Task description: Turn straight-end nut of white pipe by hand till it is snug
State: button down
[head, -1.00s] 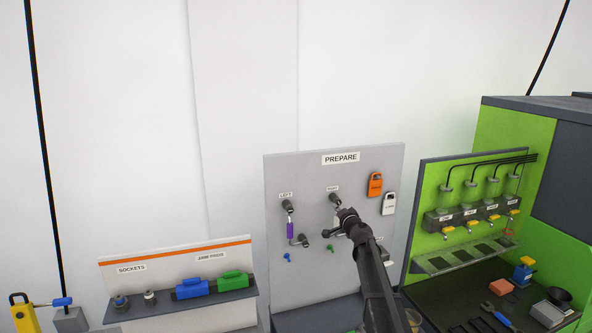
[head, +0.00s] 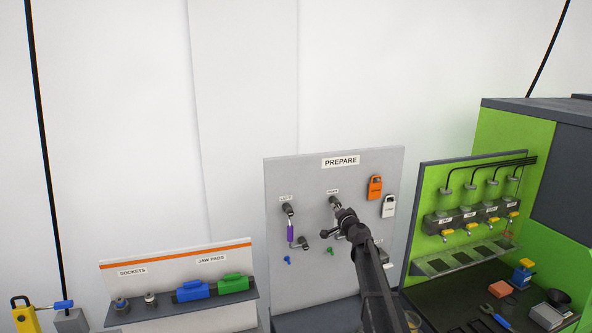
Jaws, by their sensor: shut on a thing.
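My gripper (head: 343,217) is at the prepare board, just below the fitting (head: 334,201) under the right-hand label. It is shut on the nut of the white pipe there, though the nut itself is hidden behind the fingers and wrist. Only a small pale part of the white pipe (head: 337,214) shows beside the gripper, and its lower end is covered by my arm. On the left of the board, a purple pipe (head: 290,233) hangs between an upper and a lower dark fitting, apart from my gripper.
The grey board (head: 275,180) also carries an orange tag (head: 375,187) and a white tag (head: 389,206) right of my gripper, and blue and green small parts low down. A shelf (head: 190,307) stands left. A green test bench (head: 430,210) stands close on the right.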

jog(key=shift+s+a, duration=0.15)
jog(key=shift+a, duration=0.1)
dwell(0.7)
jog(key=v, duration=0.6)
dwell(0.5)
jog(key=shift+s+d+f+b, duration=0.15)
jog(key=shift+d+f+b, duration=0.2)
jog(key=shift+f+b, duration=0.2)
jog(key=shift+s+d+f+b, duration=0.15)
jog(key=shift+d+f+b, duration=0.15)
jog(key=shift+f+b, duration=0.25)
jog(key=shift+w, duration=0.15)
jog(key=x, duration=0.6)
jog(key=shift+w+a, duration=0.15)
jog(key=shift+w, duration=0.2)
